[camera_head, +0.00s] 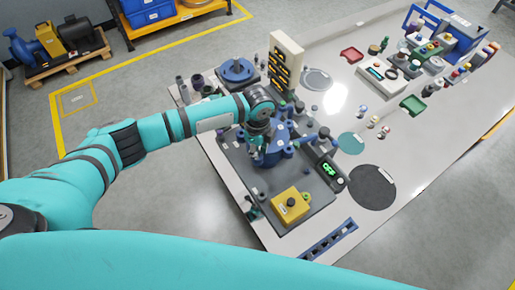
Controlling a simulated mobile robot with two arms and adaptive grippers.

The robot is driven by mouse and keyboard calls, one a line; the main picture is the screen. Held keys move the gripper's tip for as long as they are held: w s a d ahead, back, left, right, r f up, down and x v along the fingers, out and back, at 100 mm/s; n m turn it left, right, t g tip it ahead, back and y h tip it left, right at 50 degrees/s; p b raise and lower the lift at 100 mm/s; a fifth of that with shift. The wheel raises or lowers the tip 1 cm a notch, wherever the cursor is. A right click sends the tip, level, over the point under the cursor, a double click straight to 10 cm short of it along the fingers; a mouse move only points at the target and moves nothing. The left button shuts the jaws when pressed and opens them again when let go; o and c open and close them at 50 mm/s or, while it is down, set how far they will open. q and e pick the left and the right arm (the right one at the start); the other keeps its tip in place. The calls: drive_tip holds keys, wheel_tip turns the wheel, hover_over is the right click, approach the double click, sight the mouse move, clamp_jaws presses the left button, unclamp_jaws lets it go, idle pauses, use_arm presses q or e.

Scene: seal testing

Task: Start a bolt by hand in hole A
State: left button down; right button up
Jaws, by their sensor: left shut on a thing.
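My left gripper (256,150) points down at the left side of the blue round fixture (272,158) on the dark base plate (240,172). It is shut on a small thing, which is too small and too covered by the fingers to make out. The fixture has several blue posts or knobs around its rim. Hole A cannot be told apart at this size, and the gripper and wrist cover part of the fixture. I cannot tell whether the held thing touches the fixture. My right gripper is not in view.
A yellow box (290,204) with a black button and a green-lit display (328,169) stand near the fixture. A beige rack (285,62) rises behind my wrist. A blue slotted rail (329,240) lies at the front edge. The black round mat (372,187) is bare.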

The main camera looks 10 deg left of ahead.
use_arm(q)
drive_tip(key=shift+s, duration=0.1)
idle(0.5)
drive_tip(key=shift+f, duration=0.1)
drive_tip(key=m, duration=0.4)
drive_tip(key=m, duration=0.4)
drive_tip(key=shift+f+b, duration=0.1)
drive_tip(key=shift+b, duration=0.2)
drive_tip(key=shift+s, duration=0.1)
